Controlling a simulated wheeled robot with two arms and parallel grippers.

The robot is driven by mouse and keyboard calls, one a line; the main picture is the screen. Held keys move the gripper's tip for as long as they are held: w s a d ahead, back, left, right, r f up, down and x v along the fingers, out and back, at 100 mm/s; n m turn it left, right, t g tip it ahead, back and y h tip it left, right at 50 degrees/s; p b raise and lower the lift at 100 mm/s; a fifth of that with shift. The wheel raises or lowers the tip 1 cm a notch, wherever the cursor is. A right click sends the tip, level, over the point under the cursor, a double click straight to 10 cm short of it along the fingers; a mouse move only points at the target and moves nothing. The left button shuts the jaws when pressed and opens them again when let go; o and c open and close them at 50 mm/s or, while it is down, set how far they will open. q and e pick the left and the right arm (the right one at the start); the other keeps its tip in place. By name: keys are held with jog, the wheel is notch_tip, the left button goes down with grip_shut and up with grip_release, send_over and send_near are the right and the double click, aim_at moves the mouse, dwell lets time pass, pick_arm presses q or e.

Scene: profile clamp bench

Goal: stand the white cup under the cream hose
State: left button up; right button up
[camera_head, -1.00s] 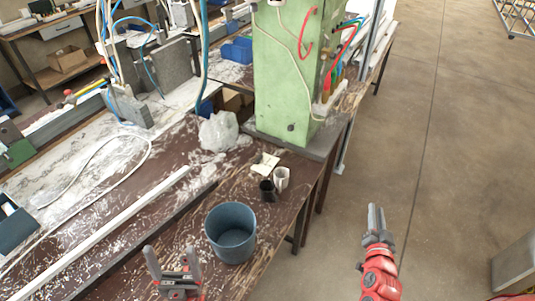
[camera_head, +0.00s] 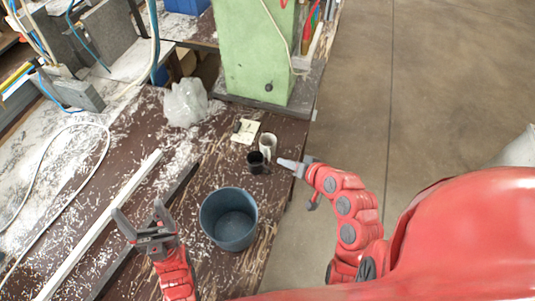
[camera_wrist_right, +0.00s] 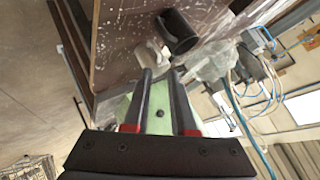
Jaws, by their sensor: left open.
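The white cup (camera_head: 268,143) stands upright near the bench's right edge, just behind the black cup (camera_head: 256,161). My right gripper (camera_head: 284,162) is beside both cups, at their right; its fingers are apart with nothing between them. My left gripper (camera_head: 143,217) is open and empty above the bench's front.
A blue-grey bucket (camera_head: 229,219) stands in front of the cups. A pale paper or card (camera_head: 245,131) lies left of the white cup. A clear plastic bag (camera_head: 186,103) sits beside the green machine (camera_head: 250,55). A long white strip (camera_head: 105,220) crosses the bench at left.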

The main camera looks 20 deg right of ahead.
aim_at(268, 150)
jog(key=x, duration=0.3)
jog(key=shift+w+a+f, duration=0.1)
jog(key=shift+w+f, duration=0.1)
jog(key=shift+w, duration=0.1)
jog(key=shift+d+x, duration=0.2)
jog(key=shift+x, duration=2.95)
jog(key=shift+w+r, duration=0.1)
jog(key=shift+w, duration=0.05)
grip_shut()
